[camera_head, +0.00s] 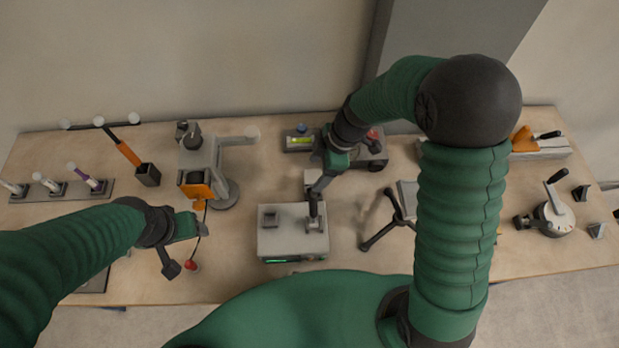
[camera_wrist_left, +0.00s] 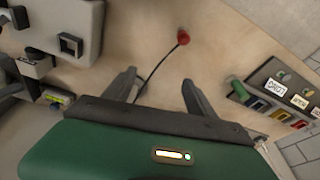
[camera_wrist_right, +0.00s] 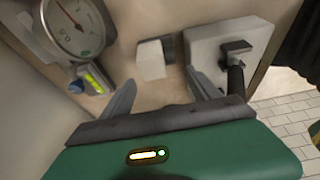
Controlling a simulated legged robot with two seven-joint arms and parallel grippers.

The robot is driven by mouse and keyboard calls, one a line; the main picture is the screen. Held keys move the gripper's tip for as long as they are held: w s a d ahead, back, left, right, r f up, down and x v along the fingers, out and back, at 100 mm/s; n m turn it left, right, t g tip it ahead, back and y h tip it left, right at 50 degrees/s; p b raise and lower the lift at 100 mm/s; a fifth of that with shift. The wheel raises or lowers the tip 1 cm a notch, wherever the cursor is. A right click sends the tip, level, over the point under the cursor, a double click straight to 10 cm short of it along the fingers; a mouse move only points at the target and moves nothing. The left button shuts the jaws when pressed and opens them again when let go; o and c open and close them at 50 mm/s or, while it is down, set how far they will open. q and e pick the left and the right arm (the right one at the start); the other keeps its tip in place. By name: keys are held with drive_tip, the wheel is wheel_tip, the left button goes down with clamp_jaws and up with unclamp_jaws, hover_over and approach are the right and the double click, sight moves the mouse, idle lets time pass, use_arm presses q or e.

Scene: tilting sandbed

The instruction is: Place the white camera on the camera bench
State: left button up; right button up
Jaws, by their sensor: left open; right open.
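A small white block with a dark side, which looks like the white camera (camera_wrist_right: 151,60), lies on the table in the right wrist view. In the head view the white block (camera_head: 311,177) is partly hidden by my right gripper (camera_head: 322,168). That gripper is open above it, with the block beyond and between its fingertips. A pale box with a green light strip (camera_head: 291,242) stands just in front, with a square dark socket and a dark upright piece on top; I cannot tell whether it is the camera bench. My left gripper (camera_head: 186,250) is open and empty, over the table's left front.
A red ball on a cable (camera_wrist_left: 183,38) is below the left gripper. A dial gauge (camera_wrist_right: 75,25) is near the right gripper. A grey stand with an orange part (camera_head: 197,170) and a dark tripod (camera_head: 385,222) flank the middle.

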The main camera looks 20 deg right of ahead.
drive_tip(key=s+d+r+m+t+h, duration=0.1)
drive_tip(key=s+d+r+m+h, duration=0.1)
drive_tip(key=s+m, duration=0.3)
drive_tip(key=s+d+r+m+h, duration=0.1)
drive_tip(key=s+d+m, duration=0.3)
drive_tip(key=m, duration=0.6)
drive_tip(key=shift+s+r+m+t+h, duration=0.4)
drive_tip(key=shift+s+r, duration=0.35)
